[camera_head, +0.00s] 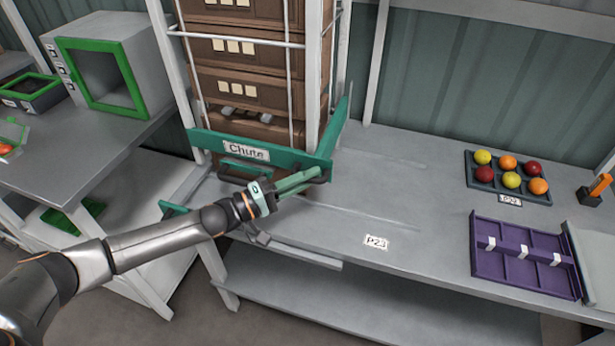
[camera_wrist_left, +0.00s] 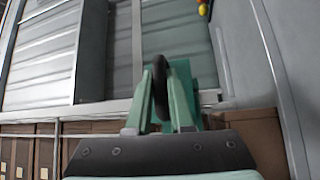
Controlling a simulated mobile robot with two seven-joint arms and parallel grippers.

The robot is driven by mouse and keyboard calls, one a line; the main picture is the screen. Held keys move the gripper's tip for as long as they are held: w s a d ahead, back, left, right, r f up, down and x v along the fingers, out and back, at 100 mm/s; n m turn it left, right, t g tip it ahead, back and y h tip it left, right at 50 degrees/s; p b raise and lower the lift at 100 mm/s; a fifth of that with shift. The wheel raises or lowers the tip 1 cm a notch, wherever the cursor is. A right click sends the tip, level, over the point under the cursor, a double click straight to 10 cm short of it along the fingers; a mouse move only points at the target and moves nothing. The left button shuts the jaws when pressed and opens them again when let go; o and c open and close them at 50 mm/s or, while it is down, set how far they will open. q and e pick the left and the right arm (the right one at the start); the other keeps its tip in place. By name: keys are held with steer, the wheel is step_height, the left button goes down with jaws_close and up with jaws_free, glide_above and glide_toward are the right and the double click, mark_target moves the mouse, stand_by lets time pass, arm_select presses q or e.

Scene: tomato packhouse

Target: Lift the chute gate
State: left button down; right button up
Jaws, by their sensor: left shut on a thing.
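The chute (camera_head: 210,140) is a green frame with a "Chute" label around the foot of a stack of brown crates. A green side piece (camera_head: 336,128) rises at its right corner. My left gripper (camera_head: 312,177) is at that right corner, its green fingers pointing right. It is shut on a dark handle, which shows as a dark loop (camera_wrist_left: 160,82) between the fingers in the left wrist view. The fingers hide part of the handle. I cannot tell whether the gate is raised. My right gripper is not in view.
Brown crates (camera_head: 245,88) stand inside a white rack. On the grey bench, a dark tray (camera_head: 480,162) of tomatoes and a purple divided tray (camera_head: 518,272) lie to the right. A green-framed box (camera_head: 140,50) stands at left.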

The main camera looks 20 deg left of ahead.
arm_select(q)
steer(key=c, duration=1)
jaws_free()
steer(key=shift+r, duration=0.45)
steer(key=shift+o, duration=1)
steer(key=shift+f, duration=0.15)
steer(key=b+v, duration=0.1)
steer(key=v, duration=1.1)
steer(key=shift+a, duration=0.25)
steer(key=shift+s+d+f, duration=0.1)
steer(key=shift+f, duration=0.1)
steer(key=s+d+f+m+y, duration=0.4)
steer(key=s+d+f+y, duration=0.1)
steer(key=d+f, duration=0.55)
steer(key=s+a+f+m+g+y, duration=0.1)
steer(key=s+f+m+g+y, duration=0.1)
steer(key=s+f, duration=0.4)
steer(key=s+a+f+m+g+y, duration=0.2)
steer(key=s+f+m+y, duration=0.1)
steer(key=s+f+y, duration=0.2)
steer(key=shift+s+f+p, duration=0.4)
steer(key=shift+s+f, duration=0.2)
steer(key=shift+s, duration=0.2)
